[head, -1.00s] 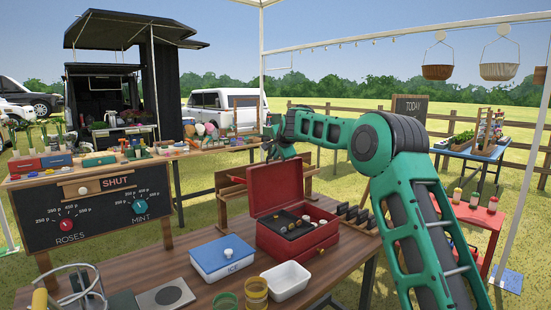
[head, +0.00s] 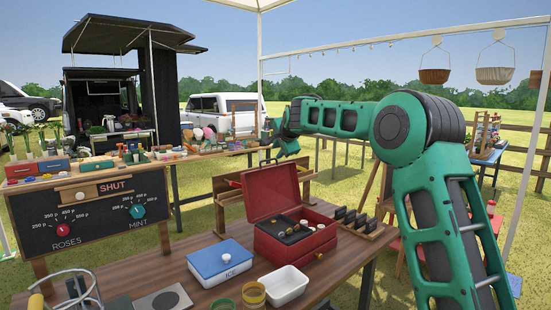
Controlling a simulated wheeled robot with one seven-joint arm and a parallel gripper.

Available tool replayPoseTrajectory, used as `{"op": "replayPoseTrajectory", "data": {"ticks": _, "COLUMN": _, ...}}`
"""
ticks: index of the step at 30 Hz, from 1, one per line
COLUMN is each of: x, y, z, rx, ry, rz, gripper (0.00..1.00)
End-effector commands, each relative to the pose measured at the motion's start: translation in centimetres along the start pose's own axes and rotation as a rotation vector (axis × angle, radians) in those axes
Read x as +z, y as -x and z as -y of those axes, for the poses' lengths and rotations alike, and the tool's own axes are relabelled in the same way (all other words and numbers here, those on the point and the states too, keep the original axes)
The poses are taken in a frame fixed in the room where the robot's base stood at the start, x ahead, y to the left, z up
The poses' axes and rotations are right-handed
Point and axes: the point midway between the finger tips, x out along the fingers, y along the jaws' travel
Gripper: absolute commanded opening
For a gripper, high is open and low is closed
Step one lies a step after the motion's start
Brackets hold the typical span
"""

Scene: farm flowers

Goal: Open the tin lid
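The red tin (head: 311,248) stands on the wooden table in the head view, with a small knob on its front. Its red lid (head: 270,191) stands raised at the back, so the tin is open. A dark tray inside holds several small pale and dark round pieces. My gripper (head: 271,158) is at the end of the green arm, just above and behind the lid's top edge. It is small and dark here, and I cannot tell if its fingers touch the lid or are open.
A dark slotted rack (head: 352,222) is close on the right. The SHUT board (head: 90,213) stands at the left.

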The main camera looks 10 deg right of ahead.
Motion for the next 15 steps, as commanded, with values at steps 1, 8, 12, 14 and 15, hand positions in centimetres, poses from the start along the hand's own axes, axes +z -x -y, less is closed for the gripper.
{"op": "replayPoseTrajectory", "data": {"ticks": 1, "x": -0.1, "y": 0.8, "z": 0.0, "rx": 0.000, "ry": 0.000, "rz": -0.001, "gripper": 0.26}}
{"op": "replayPoseTrajectory", "data": {"ticks": 8, "x": -0.1, "y": 3.1, "z": 0.1, "rx": -0.001, "ry": 0.001, "rz": -0.001, "gripper": 0.26}}
{"op": "replayPoseTrajectory", "data": {"ticks": 12, "x": -0.1, "y": 3.4, "z": 0.0, "rx": 0.000, "ry": 0.000, "rz": -0.001, "gripper": 0.26}}
{"op": "replayPoseTrajectory", "data": {"ticks": 14, "x": -0.1, "y": 3.5, "z": 0.0, "rx": 0.000, "ry": 0.000, "rz": -0.001, "gripper": 0.26}}
{"op": "replayPoseTrajectory", "data": {"ticks": 15, "x": -0.1, "y": 3.5, "z": 0.0, "rx": 0.000, "ry": 0.000, "rz": -0.001, "gripper": 0.26}}
